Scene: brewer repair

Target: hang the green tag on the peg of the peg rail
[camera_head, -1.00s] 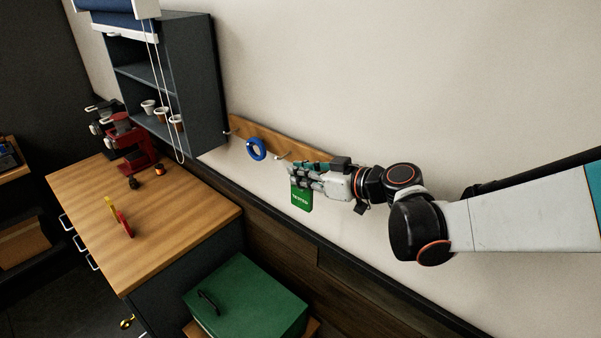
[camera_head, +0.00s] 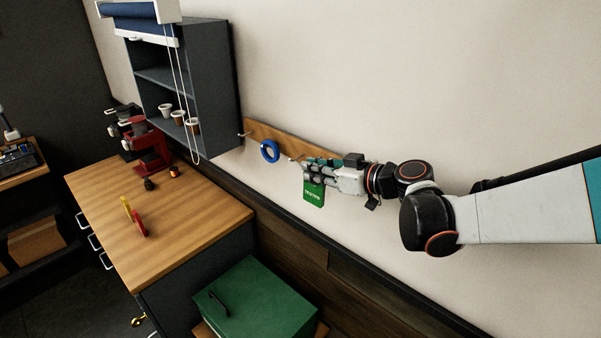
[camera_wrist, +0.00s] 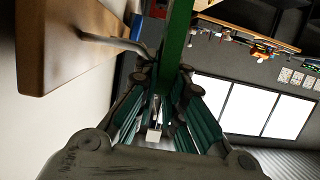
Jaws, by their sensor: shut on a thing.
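The green tag (camera_head: 313,195) hangs down from my gripper (camera_head: 308,173), with pale lettering on its face. My gripper is shut on its upper part. In the wrist view the tag shows as a green strip (camera_wrist: 177,45) rising between the fingertips (camera_wrist: 166,86). The wooden peg rail (camera_head: 282,138) is fixed to the wall, and its right part is hidden behind my gripper. A metal peg (camera_wrist: 118,41) sticks out of the rail just left of the tag in the wrist view. I cannot tell whether the tag touches it; the tag's hole is not visible.
A blue ring (camera_head: 269,151) hangs on the rail left of my gripper. A dark shelf cabinet (camera_head: 213,90) stands farther left, with a blind cord before it. Below are a wooden counter (camera_head: 190,220) and a green box (camera_head: 262,298). The wall above the rail is clear.

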